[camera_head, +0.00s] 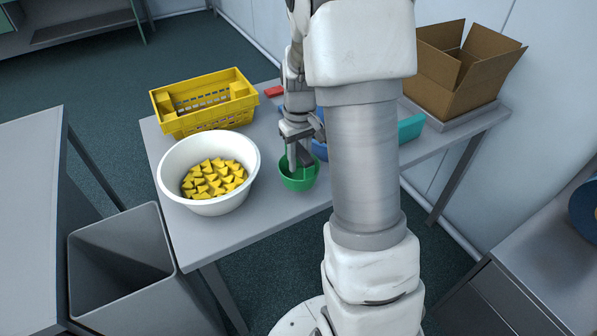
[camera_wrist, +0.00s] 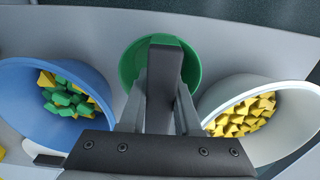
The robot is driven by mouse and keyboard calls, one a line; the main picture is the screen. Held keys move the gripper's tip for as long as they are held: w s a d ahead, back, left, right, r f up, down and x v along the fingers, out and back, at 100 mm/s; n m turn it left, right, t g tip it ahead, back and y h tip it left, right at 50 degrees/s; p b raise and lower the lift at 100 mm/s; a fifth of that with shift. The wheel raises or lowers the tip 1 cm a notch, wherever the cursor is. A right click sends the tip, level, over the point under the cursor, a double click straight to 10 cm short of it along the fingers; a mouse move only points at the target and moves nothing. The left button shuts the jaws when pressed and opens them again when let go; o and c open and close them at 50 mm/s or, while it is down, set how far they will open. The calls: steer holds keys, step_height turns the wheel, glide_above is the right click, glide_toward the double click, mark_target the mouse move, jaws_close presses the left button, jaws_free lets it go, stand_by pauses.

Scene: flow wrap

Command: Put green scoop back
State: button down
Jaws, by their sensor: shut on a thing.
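The green scoop (camera_head: 299,181) is at the table's front edge, right of the white bowl; I cannot tell whether it touches the table. My gripper (camera_head: 297,156) is above it, shut on its dark handle. In the wrist view the scoop's round green cup (camera_wrist: 190,62) shows beyond my gripper (camera_wrist: 160,105), and the handle (camera_wrist: 165,65) stands between the fingers. No pieces show in the visible part of the cup; the rest is hidden by the handle and fingers.
The white bowl (camera_head: 167,165) holds yellow pieces. A blue bowl (camera_wrist: 25,100) holds green and yellow pieces; my arm mostly hides it in the head view. A yellow basket (camera_head: 195,124), red object (camera_head: 274,91), teal container (camera_head: 411,128) and cardboard box (camera_head: 450,85) stand farther back.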

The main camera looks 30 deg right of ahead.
mark_target(298, 172)
steer(key=shift+a+f+b, duration=0.1)
steer(key=shift+f+b, duration=0.25)
steer(key=shift+f, duration=1.7)
steer(key=shift+f, duration=0.1)
steer(key=c, duration=0.6)
jaws_free()
step_height(298, 172, up, 12)
steer(key=shift+r+p, duration=0.1)
steer(key=shift+p, duration=0.9)
steer(key=s+a+r+t, duration=0.2)
steer(key=s+a+r, duration=0.2)
steer(key=s, duration=0.2)
steer(key=s+a+r+t, duration=0.1)
steer(key=s+a+r, duration=0.3)
steer(key=s, duration=0.2)
steer(key=s+a+r+t, duration=0.2)
steer(key=s+a+r, duration=0.2)
steer(key=s+r, duration=0.1)
steer(key=shift+s+a+t, duration=0.2)
steer(key=shift+s+t, duration=0.1)
steer(key=shift+s, duration=0.45)
